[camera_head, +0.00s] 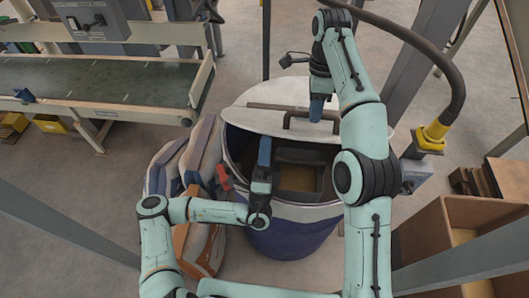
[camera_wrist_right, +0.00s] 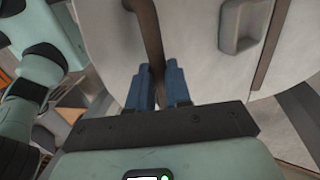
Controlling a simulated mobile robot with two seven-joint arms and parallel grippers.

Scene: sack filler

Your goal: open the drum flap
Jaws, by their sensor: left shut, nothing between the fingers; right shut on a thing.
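The drum (camera_head: 290,235) stands in the middle of the head view, with a blue-purple side and a pale rim. Its white flap (camera_head: 250,97) is at the far side of the top, and the front of the opening is uncovered, showing a dark inside. My right gripper (camera_head: 316,110) is shut on a brown bar on the flap (camera_head: 270,106); the right wrist view shows its blue fingers (camera_wrist_right: 157,85) at the bar (camera_wrist_right: 150,30). My left gripper (camera_head: 265,152) is shut and empty, over the left part of the opening.
Stacked sacks (camera_head: 185,160) and an orange-brown sack (camera_head: 200,245) stand close left of the drum. A conveyor (camera_head: 100,80) is at the far left. A wooden box (camera_head: 450,235) and a dark hose with a yellow end (camera_head: 433,135) are at the right.

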